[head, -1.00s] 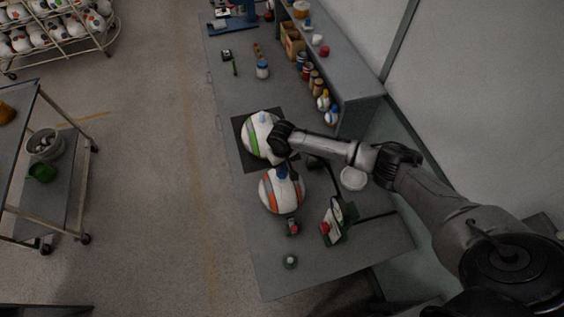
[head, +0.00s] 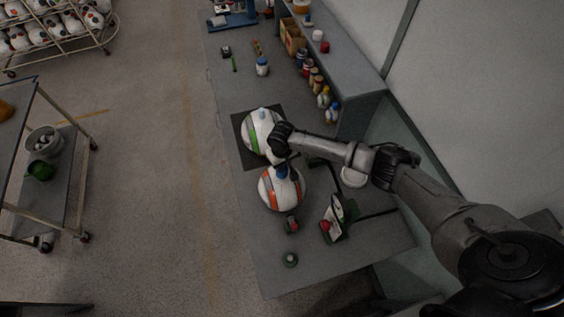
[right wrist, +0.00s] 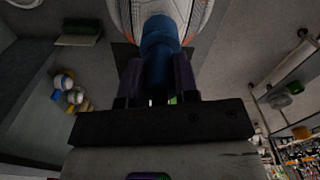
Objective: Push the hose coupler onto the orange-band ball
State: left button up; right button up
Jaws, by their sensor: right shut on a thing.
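The orange-band ball (head: 267,188) is white with orange patches and sits on the bench below my right gripper in the head view. My right gripper (head: 287,163) is above its upper side, shut on the blue hose coupler (head: 282,172). In the right wrist view, the coupler (right wrist: 158,52) is held between the two fingers (right wrist: 158,82), and its far end meets or overlaps the ball (right wrist: 183,12). I cannot tell how far the coupler is on. My left gripper is not in view.
A green-band ball (head: 252,135) sits on a dark mat (head: 239,123) just behind. A gauge-like device (head: 335,216) stands to the right, with a small red-topped item (head: 291,225) in front. Bottles (head: 325,95) line the shelf side. The bench's front left is mostly clear.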

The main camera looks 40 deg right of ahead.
jog(key=shift+f, duration=0.55)
jog(key=o, duration=1)
jog(key=shift+b, duration=0.3)
jog(key=shift+r, duration=0.35)
notch_tip(320, 180, up, 13)
jog(key=shift+r+b, duration=0.1)
jog(key=shift+b, duration=0.95)
